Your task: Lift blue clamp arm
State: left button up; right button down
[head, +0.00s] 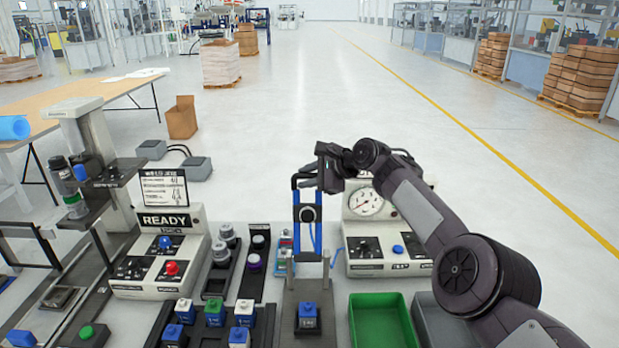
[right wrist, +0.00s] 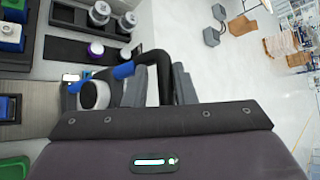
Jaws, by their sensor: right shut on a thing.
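My right gripper (head: 318,180) is shut on the black handle. In the right wrist view the black handle (right wrist: 163,62) passes between the fingers of my right gripper (right wrist: 160,82), and the clamp's blue part (right wrist: 123,71) shows beside them. A blue block (head: 307,316) sits on the fixture in front of the clamp. My left gripper is not in view.
A gauge box (head: 375,262) stands right of the clamp, and a green bin (head: 379,320) lies in front of it. A READY panel (head: 165,222), dark trays of pucks (head: 222,255) and several coloured blocks (head: 214,312) are to the left. The floor behind is open.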

jog(key=shift+s+a+f+g, duration=0.15)
jog(key=shift+s+a+f, duration=0.1)
jog(key=shift+f, duration=0.35)
jog(key=shift+s+a+f+g, duration=0.15)
jog(key=shift+s+a+f, duration=0.05)
jog(key=shift+f, duration=0.35)
jog(key=c, duration=1.4)
grip_release()
jog(key=shift+w+d+r+p, duration=0.1)
jog(key=shift+d+r+p, duration=0.25)
jog(key=shift+r, duration=0.05)
jog(key=shift+s+d+r+p, duration=0.2)
jog(key=shift+d+r+p, duration=0.05)
jog(key=shift+r+p, duration=0.1)
pick_arm(q)
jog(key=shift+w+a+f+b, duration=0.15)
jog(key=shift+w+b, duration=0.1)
jog(key=shift+b, duration=0.5)
pick_arm(e)
jog(key=shift+w+r+v, duration=0.15)
jog(key=shift+v, duration=1.65)
jog(key=shift+w+r+v, duration=0.1)
jog(key=shift+r+v, duration=0.05)
jog(key=shift+v, duration=1.7)
